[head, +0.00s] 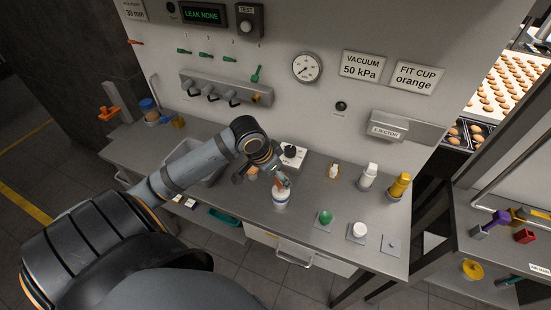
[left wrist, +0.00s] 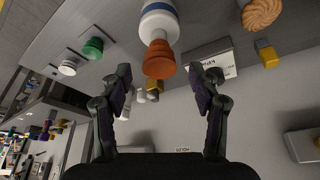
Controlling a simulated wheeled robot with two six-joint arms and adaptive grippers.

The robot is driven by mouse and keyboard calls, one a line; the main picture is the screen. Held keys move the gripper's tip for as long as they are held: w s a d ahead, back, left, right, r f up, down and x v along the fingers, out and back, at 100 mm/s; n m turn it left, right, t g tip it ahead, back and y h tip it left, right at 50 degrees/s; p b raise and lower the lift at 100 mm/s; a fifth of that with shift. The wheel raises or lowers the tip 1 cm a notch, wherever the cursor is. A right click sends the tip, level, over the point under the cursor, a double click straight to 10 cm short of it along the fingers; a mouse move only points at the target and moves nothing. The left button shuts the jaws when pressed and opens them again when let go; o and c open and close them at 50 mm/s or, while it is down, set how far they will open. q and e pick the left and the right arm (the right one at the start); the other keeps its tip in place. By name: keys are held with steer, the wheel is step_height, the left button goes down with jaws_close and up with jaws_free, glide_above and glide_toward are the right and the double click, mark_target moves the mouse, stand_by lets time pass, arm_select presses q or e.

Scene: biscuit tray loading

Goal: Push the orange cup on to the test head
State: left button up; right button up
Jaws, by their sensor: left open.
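The orange cup (left wrist: 159,60) sits at the end of a white cylinder with a blue band (left wrist: 160,22). In the head view the banded cylinder (head: 280,200) stands on the bench, and the cup is mostly hidden by my left gripper (head: 283,181). In the left wrist view my left gripper (left wrist: 160,75) is open, with a finger on either side of the cup and visible gaps to both. A white block with a black top (head: 291,154) stands behind; I cannot tell whether it is the test head. My right gripper is not in view.
A green cup (head: 325,216), a white cup (head: 358,231) and a bare square plate (head: 391,245) are at the front right. A white bottle (head: 367,176) and a yellow one (head: 399,186) stand farther back. A biscuit (left wrist: 262,14) shows in the left wrist view.

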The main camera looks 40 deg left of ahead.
arm_select(q)
steer(key=shift+v, duration=1.95)
